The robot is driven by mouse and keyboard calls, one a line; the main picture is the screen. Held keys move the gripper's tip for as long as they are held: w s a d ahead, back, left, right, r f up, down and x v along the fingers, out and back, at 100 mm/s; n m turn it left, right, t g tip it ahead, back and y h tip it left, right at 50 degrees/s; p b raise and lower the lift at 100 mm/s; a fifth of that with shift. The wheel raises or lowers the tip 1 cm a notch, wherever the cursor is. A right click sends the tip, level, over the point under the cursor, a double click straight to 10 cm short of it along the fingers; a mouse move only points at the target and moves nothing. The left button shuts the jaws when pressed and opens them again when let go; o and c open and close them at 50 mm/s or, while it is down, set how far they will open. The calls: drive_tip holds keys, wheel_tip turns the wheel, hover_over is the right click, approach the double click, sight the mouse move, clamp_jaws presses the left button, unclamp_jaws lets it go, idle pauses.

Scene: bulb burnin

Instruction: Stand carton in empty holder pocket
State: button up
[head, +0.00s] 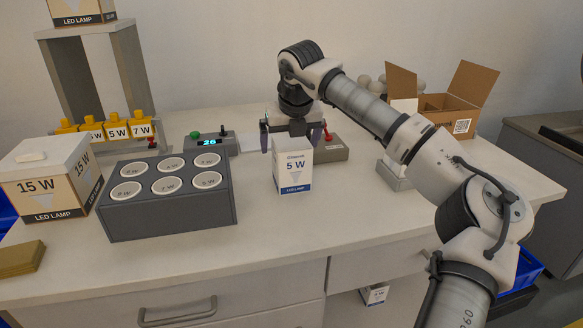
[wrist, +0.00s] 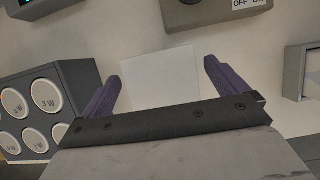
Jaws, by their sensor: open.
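The white 5 W LED LAMP carton (head: 293,172) stands upright on the bench. A grey box (head: 395,178), partly behind my arm, shows an open pale inside in the wrist view (wrist: 311,72). I cannot tell if it is the holder.
A dark block with several round labelled sockets (head: 170,213) stands left, beside a 15 W carton (head: 40,180). A display box (head: 212,145) and a switch box (head: 332,150) stand behind. An open cardboard box (head: 437,105) is at back right.

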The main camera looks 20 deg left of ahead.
drive_tip(key=x, duration=0.3)
drive_tip(key=shift+r, duration=0.1)
drive_tip(key=c, duration=1.1)
drive_tip(key=shift+r, duration=0.15)
wheel_tip(320, 180, up, 20)
drive_tip(key=p, duration=0.2)
drive_tip(key=shift+p, duration=0.3)
